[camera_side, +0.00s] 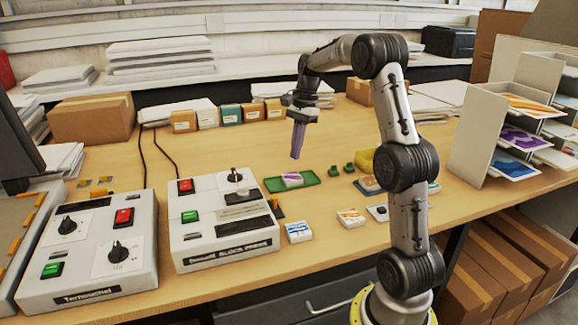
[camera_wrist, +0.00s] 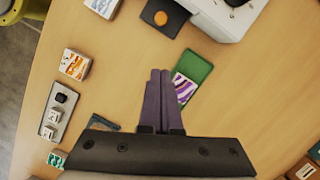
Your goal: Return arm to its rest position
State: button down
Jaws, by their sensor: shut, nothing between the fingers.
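My gripper (camera_side: 297,141) hangs above the wooden table, its purple fingers pointing down. The fingers are shut with nothing between them, as the wrist view also shows (camera_wrist: 159,75). In the side view my arm rises from its base at the lower right and bends over to the left. The green tray (camera_side: 274,186) lies on the table below the gripper. A purple-and-white block (camera_side: 292,180) lies in the tray. In the wrist view the fingers partly cover the tray (camera_wrist: 197,66) and the block (camera_wrist: 184,88).
An orange-marked block (camera_side: 351,218) and a blue-marked block (camera_side: 299,232) lie near the front. Small cartons (camera_side: 184,122) line the back. A sorting rack (camera_side: 480,139) stands at right.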

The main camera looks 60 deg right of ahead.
jog(key=w+a+r+n+t+h, duration=0.1)
jog(key=a+r+n, duration=0.2)
jog(key=a+r, duration=0.65)
jog(key=s+a+r+n+t, duration=0.15)
jog(key=s+a+n, duration=0.4)
jog(key=a, duration=0.65)
jog(key=s+a+f+n+t, duration=0.1)
jog(key=s+a+f+n, duration=0.2)
jog(key=s+n, duration=0.3)
jog(key=s+a+f+n+t+h, duration=0.1)
jog(key=s+a+f+n, duration=0.2)
jog(key=s+n, duration=0.4)
jog(key=shift+f+h, duration=0.3)
jog(key=shift+f, duration=0.55)
